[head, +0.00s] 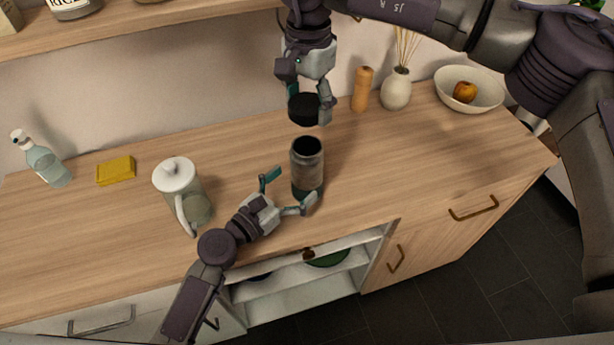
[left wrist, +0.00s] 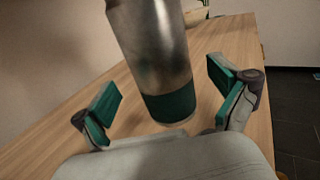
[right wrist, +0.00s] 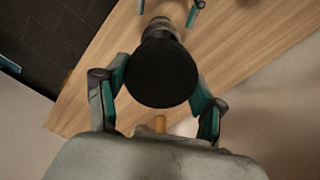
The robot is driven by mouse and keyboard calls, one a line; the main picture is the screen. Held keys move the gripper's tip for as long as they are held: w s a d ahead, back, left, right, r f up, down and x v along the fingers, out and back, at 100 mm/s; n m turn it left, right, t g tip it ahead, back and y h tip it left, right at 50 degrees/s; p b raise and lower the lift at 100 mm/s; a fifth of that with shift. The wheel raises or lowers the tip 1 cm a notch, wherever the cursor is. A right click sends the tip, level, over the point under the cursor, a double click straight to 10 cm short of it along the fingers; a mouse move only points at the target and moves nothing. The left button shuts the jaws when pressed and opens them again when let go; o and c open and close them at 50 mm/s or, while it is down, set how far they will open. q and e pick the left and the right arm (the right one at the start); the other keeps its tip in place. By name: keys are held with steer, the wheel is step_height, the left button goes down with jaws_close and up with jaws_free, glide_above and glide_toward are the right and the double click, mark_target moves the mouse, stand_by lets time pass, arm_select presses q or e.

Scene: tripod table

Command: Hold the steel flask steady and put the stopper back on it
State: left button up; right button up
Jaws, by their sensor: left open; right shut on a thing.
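The steel flask (head: 307,170) stands upright on the wooden counter, its dark mouth open at the top. In the left wrist view the flask (left wrist: 155,50) shows a steel body and a dark green base between the spread fingers. My left gripper (head: 288,194) is open beside the flask, low down, its fingers apart from it. My right gripper (head: 310,108) is shut on the black stopper (head: 303,110) and holds it above the flask's mouth, with a gap between. In the right wrist view the stopper (right wrist: 161,73) fills the space between the fingers and hides most of the flask.
A lidded glass jug (head: 178,184) stands left of my left gripper. A yellow sponge (head: 116,170) and a bottle (head: 47,165) are further left. A wooden mill (head: 362,89), a reed vase (head: 396,91) and a bowl (head: 482,80) stand at the back right. The front right counter is clear.

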arm_select(q)
steer(key=shift+x, duration=2.1)
steer(key=c, duration=1.8)
steer(key=shift+o, duration=0.2)
arm_select(e)
glide_above(308, 136)
steer(key=s, duration=0.3)
steer(key=shift+w+f, duration=0.15)
steer(key=shift+f, duration=1.1)
steer(key=shift+w+f, duration=0.1)
steer(key=shift+f, duration=1.15)
steer(key=shift+f, duration=0.9)
steer(key=shift+f, duration=0.55)
arm_select(q)
jaws_close()
